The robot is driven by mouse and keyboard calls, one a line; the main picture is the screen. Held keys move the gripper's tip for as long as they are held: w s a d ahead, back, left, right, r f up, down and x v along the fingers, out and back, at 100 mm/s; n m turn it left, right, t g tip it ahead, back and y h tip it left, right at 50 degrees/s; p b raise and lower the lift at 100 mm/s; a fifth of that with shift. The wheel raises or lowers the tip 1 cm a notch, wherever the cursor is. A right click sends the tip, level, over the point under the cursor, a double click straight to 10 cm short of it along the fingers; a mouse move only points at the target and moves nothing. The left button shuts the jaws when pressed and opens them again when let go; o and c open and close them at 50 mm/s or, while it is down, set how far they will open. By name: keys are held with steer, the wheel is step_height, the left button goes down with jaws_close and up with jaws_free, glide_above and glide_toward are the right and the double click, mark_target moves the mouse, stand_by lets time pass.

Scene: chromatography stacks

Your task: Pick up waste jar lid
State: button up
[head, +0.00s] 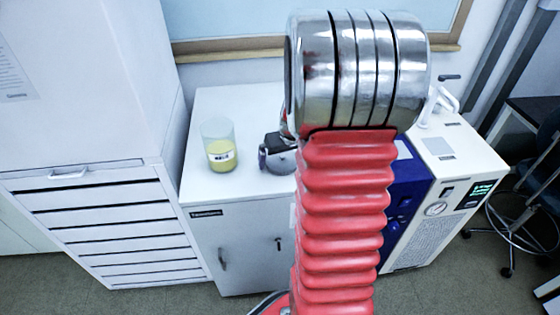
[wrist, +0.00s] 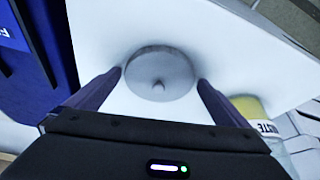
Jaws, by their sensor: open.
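The waste jar lid is a grey disc with a small knob at its middle, lying on the white cabinet top. In the wrist view the lid (wrist: 150,75) lies between the tips of my gripper (wrist: 161,77). The fingers are open, one on each side of it; I cannot tell whether they touch it. In the head view the lid (head: 281,163) shows under my gripper (head: 274,152), partly hidden by it and by my arm. The waste jar (head: 221,149), clear with yellow content and a label, stands to the left; it also shows in the wrist view (wrist: 254,110).
The white cabinet (head: 238,247) bears the jar and lid. A drawer unit (head: 110,225) stands close on the left. A blue and white machine (head: 440,165) with a gauge stands on the right. The cabinet top behind the jar is clear.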

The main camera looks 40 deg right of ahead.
mark_target(283, 162)
stand_by(0.3)
steer(key=c, duration=0.9)
steer(key=shift+c, duration=0.2)
step_height(283, 162, up, 10)
stand_by(0.7)
